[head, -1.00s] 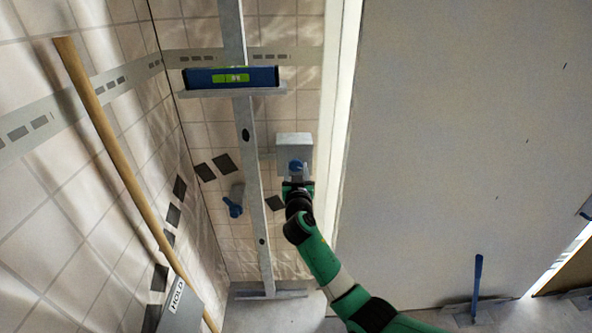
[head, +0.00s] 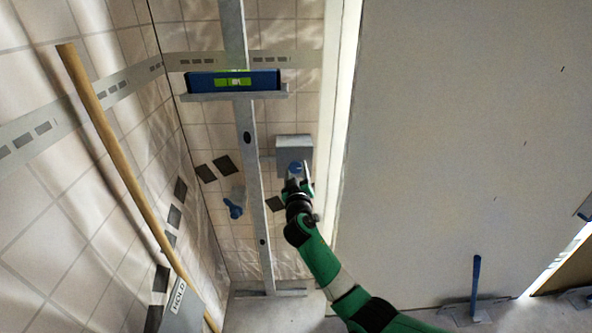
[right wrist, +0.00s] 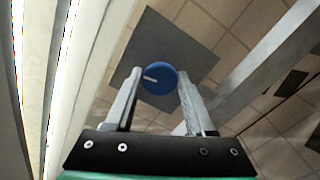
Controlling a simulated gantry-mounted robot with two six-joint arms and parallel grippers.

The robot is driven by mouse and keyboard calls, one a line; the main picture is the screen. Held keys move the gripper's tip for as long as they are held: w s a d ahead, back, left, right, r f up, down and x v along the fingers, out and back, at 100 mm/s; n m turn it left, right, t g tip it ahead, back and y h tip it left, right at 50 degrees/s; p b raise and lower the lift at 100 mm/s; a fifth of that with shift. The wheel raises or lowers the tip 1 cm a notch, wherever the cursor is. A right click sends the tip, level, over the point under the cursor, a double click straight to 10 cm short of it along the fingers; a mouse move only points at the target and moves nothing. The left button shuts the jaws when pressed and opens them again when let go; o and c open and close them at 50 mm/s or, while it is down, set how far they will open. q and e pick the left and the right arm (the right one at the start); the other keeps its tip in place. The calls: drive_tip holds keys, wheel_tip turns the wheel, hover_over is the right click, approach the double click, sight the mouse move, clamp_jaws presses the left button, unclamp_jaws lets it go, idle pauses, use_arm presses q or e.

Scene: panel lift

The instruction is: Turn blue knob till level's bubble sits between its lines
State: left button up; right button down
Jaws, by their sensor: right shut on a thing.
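The blue knob (head: 296,168) sits on the face of a grey box (head: 293,143) on the tiled wall. My right gripper (head: 299,176) is shut on the knob. In the right wrist view the knob (right wrist: 159,79) lies between its two fingers (right wrist: 158,88), with a white mark pointing to the left. The blue level (head: 205,82) rests on a ledge across the upright metal post, above and left of the box. Its green vial (head: 234,82) faces me; the bubble's place between the lines is too small to tell. My left gripper is not in view.
The metal post (head: 255,185) stands left of the box. A blue-handled fitting (head: 235,208) is beside it. A wooden pole (head: 120,172) leans at the left, near a grey "HOLD" plate (head: 178,302). A large pale panel (head: 450,130) fills the right side.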

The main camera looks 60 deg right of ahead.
drive_tip(key=shift+n+p, duration=0.3)
drive_tip(key=shift+n, duration=0.9)
drive_tip(key=shift+c, duration=1.4)
unclamp_jaws()
drive_tip(key=shift+s+a, duration=0.1)
drive_tip(key=p+v, duration=0.4)
drive_tip(key=v, duration=0.7)
drive_tip(key=shift+a, duration=0.2)
